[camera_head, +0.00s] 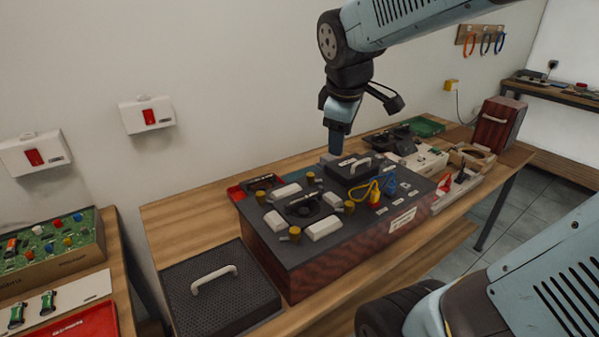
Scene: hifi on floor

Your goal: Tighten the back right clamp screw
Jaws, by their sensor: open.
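A dark-topped wooden hi-fi unit (277,252) stands on the wooden table. The back right clamp screw (311,178) stands upright near the unit's back edge. The other screws are at back left (261,198), front left (295,234) and front right (349,208). My gripper (335,150) points down, to the right of and above the back right screw, and apart from it. It is open; the small view hides the gap between its fingers. I see nothing held in it.
A black box with a handle (352,168) stands close below my gripper. White blocks (323,228) sit between the screws. Blue and yellow cables (376,190) lie at the right. A perforated black cover (220,303) lies at the left. The table's left back (185,222) is clear.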

